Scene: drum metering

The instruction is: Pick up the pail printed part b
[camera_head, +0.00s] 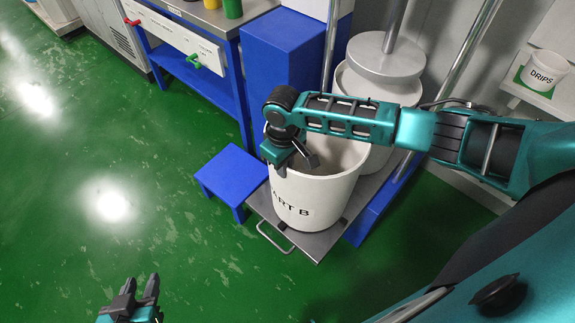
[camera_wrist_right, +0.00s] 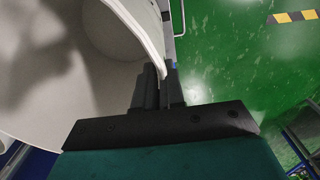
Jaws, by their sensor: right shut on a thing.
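The white pail printed "ART B" (camera_head: 325,195), its first letter cut off at the curve, stands upright on a grey metal plate (camera_head: 312,243). Its mouth is open, and the forearm covers part of the rim. My right gripper (camera_head: 296,163) is at the pail's near left rim. In the right wrist view, its fingers (camera_wrist_right: 158,88) are closed together at the pail's wall (camera_wrist_right: 138,22), one on the inner side and one outside. The pail still appears to rest on the plate. My left gripper (camera_head: 138,288) is empty, low at the left, its two fingers apart.
Behind the pail, another white drum stands under a grey round plate (camera_head: 385,57) on a rod. A blue step (camera_head: 232,178) is left of the pail. A "DRIPS" tub (camera_head: 546,70) sits on a right shelf. Green floor (camera_head: 110,160) is clear at left.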

